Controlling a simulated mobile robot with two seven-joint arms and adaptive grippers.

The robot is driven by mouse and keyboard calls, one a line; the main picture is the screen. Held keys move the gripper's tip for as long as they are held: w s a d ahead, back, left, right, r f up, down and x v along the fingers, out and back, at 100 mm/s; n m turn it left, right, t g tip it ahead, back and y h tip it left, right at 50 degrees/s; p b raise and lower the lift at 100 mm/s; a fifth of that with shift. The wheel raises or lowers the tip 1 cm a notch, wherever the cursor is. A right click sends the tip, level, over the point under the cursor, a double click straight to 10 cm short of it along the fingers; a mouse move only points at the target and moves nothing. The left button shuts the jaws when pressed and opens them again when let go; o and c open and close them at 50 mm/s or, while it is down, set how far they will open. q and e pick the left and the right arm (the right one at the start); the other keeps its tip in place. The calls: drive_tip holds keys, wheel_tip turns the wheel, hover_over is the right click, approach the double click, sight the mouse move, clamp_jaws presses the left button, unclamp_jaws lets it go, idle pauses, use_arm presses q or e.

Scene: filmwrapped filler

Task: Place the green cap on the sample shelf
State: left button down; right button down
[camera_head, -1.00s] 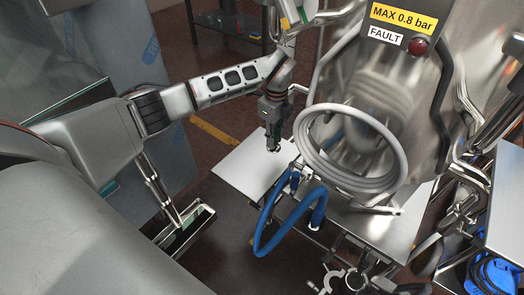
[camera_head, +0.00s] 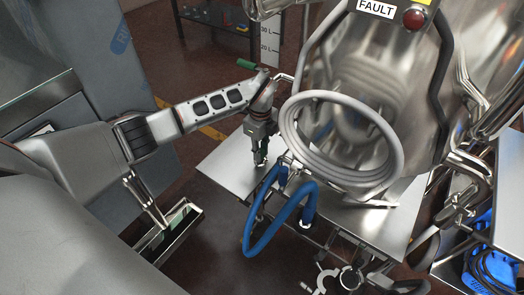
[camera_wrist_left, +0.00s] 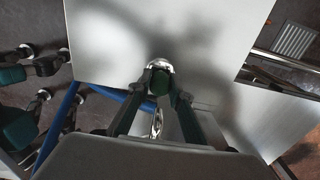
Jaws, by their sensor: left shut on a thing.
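My left gripper (camera_head: 260,158) is over the left part of a flat bare metal plate (camera_head: 222,165), which looks like the sample shelf, beside the steel vessel. In the left wrist view the fingers (camera_wrist_left: 158,76) are shut on the green cap (camera_wrist_left: 161,82), which shows dark green between the fingertips. A shiny round metal piece shows just beyond the cap, partly hidden by it. The plate (camera_wrist_left: 105,40) lies beyond the fingertips. I cannot tell whether the cap or metal piece touches it.
A coiled grey hose (camera_head: 290,125) and a blue hose (camera_head: 250,228) are close right of my left gripper. The steel vessel (camera_head: 345,80) stands behind the coil. Green handles (camera_wrist_left: 20,127) show at the left in the wrist view. The plate's left part is clear.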

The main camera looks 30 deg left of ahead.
sight(261, 149)
use_arm(q)
drive_tip(key=c, duration=1.9)
unclamp_jaws()
drive_tip(key=shift+o, duration=0.3)
use_arm(e)
drive_tip(key=shift+w, duration=0.15)
